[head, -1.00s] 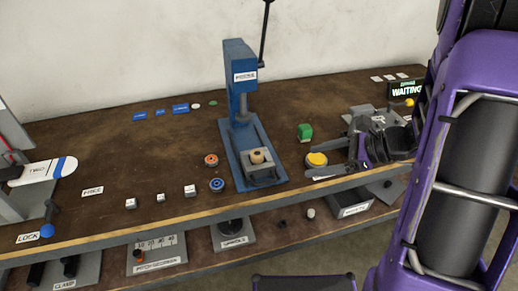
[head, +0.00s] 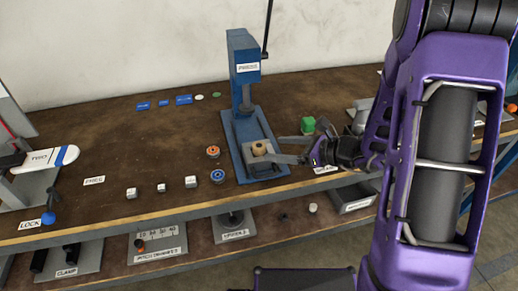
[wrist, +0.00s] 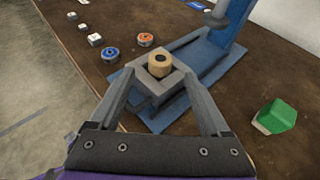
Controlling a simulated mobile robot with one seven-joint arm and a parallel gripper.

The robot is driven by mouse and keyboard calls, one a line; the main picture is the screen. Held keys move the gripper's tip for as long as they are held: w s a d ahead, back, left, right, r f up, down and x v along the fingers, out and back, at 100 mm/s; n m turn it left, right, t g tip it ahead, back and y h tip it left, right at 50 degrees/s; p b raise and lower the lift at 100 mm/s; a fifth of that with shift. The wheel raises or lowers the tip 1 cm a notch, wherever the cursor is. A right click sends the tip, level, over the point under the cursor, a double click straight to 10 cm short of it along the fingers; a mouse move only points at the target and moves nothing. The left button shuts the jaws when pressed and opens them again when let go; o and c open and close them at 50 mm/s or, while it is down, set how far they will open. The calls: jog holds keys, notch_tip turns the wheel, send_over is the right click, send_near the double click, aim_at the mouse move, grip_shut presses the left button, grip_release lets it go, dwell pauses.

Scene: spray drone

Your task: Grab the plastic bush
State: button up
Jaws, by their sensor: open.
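The plastic bush (head: 259,147) is a short tan ring with a dark hole. It sits upright in a square grey holder on the base of the blue press (head: 245,100); it also shows in the wrist view (wrist: 159,64). My gripper (head: 264,150) is open and empty, reaching in from the right. In the wrist view its two fingers (wrist: 160,76) point at the bush from either side, with the tips beside the holder's corners. The bush lies between or just beyond the tips; I cannot tell the exact height gap.
Small white cubes (head: 161,187) lie near the front edge. The press column rises behind the bush.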

aim_at(262, 147)
jog(key=shift+x, duration=2.7)
jog(key=shift+r, duration=0.15)
grip_shut()
